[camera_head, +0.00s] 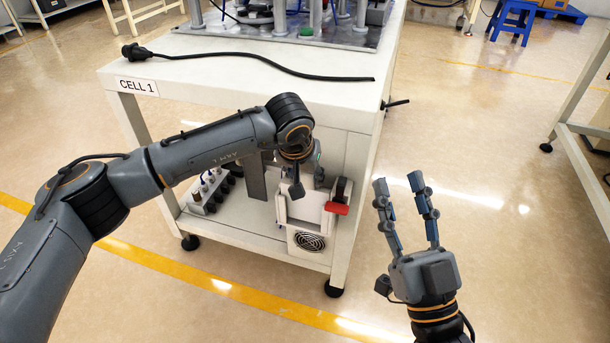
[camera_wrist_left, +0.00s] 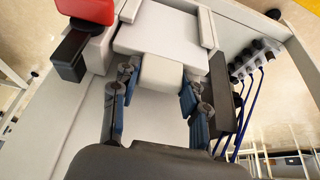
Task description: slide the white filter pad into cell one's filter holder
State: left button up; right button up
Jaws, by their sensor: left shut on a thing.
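The white filter pad (camera_wrist_left: 162,38) shows in the left wrist view as a flat plate with a small block-like tab at its near edge. My left gripper (camera_wrist_left: 161,77) is shut on that tab, one finger on each side. The pad lies between two raised white side strips of the filter holder (camera_wrist_left: 208,30); how deep it sits I cannot tell. In the head view the holder (camera_head: 309,238) is a white box with a fan grille on the cart's lower shelf; my left gripper (camera_head: 308,187) is above it, partly hidden by its wrist. My right gripper (camera_head: 399,183) is open and empty, right of the cart.
A red-ended black lever (camera_head: 337,208) stands at the holder's right side; the red end also shows in the wrist view (camera_wrist_left: 86,10). A row of connectors with blue lines (camera_head: 210,188) is left of the holder. The cart top (camera_head: 230,80), labelled CELL 1, overhangs the shelf.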

pick_arm(q)
jog(key=shift+f, duration=0.3)
jog(key=shift+f+b, duration=0.3)
jog(key=shift+b, duration=0.15)
pick_arm(e)
jog(key=shift+s+d+r+t+y, duration=0.1)
jog(key=shift+s+r+t+y, duration=0.4)
jog(key=shift+s+r+t, duration=0.75)
jog(key=shift+r, duration=0.25)
pick_arm(q)
jog(key=o, duration=1.2)
jog(key=v, duration=1.2)
